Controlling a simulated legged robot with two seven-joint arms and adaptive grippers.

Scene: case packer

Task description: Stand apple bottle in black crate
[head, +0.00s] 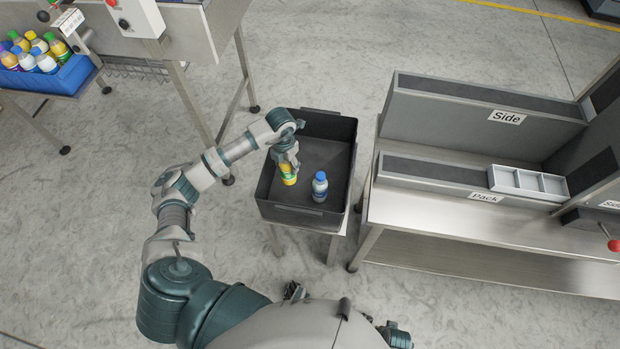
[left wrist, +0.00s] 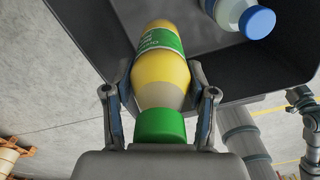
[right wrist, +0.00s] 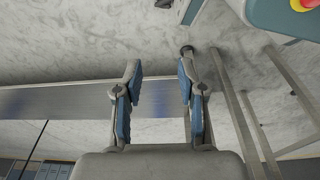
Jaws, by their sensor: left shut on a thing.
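My left gripper (head: 287,163) is shut on a yellow bottle (head: 289,178) inside the black crate (head: 290,211). In the left wrist view the yellow bottle (left wrist: 160,75) has a green label and a green cap, and the fingers (left wrist: 162,95) close on both its sides. The cap points toward my palm and the base toward the crate floor. I cannot tell whether the base touches the floor. A blue-capped bottle (head: 320,187) stands upright in the crate, to the right of the yellow one. My right gripper (right wrist: 156,105) is open and empty in the right wrist view.
The crate sits on a small stand. A steel bench (head: 450,217) with a Pack sign and a white divided tray (head: 527,183) is at right. A blue bin (head: 50,80) of several bottles is at upper left. The crate's far part is clear.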

